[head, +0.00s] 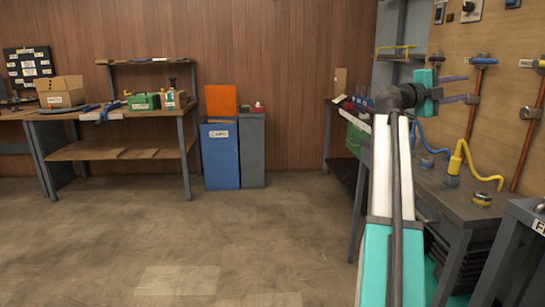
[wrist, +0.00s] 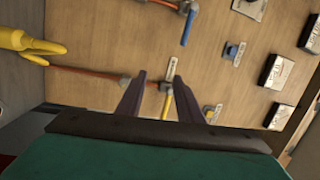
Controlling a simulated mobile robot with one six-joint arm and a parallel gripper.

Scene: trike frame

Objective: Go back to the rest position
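My gripper (head: 466,87) is raised at the right of the head view. Its two purple fingers point right, toward the wooden wall panel (head: 505,50). The fingers stand apart with nothing between them, so the gripper is open and empty. In the wrist view my gripper (wrist: 158,88) shows its fingers apart in front of the same panel. Behind them is a copper pipe with a yellow-handled fitting (wrist: 166,105). I cannot tell how close the fingertips are to it.
Below my arm is a grey workbench (head: 455,205) with yellow and blue bent pieces (head: 465,160). A blue bin (head: 220,155) and a grey bin (head: 252,150) stand at the back wall. A wooden bench (head: 120,112) is at the left. The floor (head: 190,235) is clear.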

